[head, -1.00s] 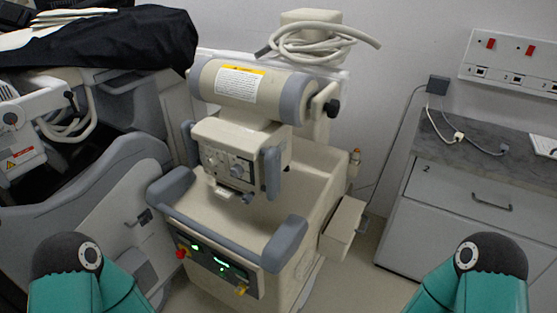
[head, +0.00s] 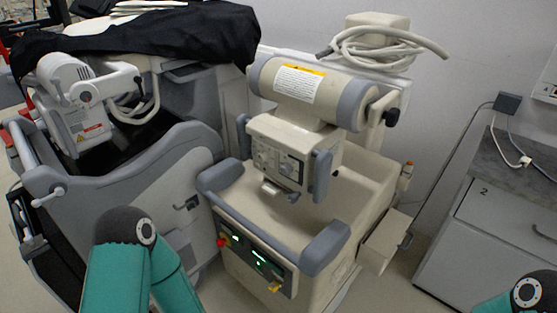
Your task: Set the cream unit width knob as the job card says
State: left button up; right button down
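The cream unit (head: 250,210) stands in the middle of the head view, with a tilted cylindrical head (head: 312,92) on top. Below the cylinder is a cream control box (head: 278,152) with small knobs on its front panel (head: 266,160); their settings are too small to read. A lower panel (head: 250,258) has green displays, a red button and a yellow part. No job card can be made out. Teal links of my two arms show at the bottom left and bottom right. Neither gripper is in the picture.
A grey unit (head: 160,175) partly covered by black cloth (head: 140,45) stands close on the left. A grey drawer cabinet (head: 485,235) marked 2 is at right. A cable runs from a wall box (head: 508,103). Some floor shows between cream unit and cabinet.

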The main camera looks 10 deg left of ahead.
aim_at(263, 155)
jog(key=u, duration=2.45)
jog(key=i, duration=0.1)
jog(key=z, duration=3.55)
jog(key=k, duration=1.05)
jog(key=u, duration=0.75)
jog(key=i, duration=1)
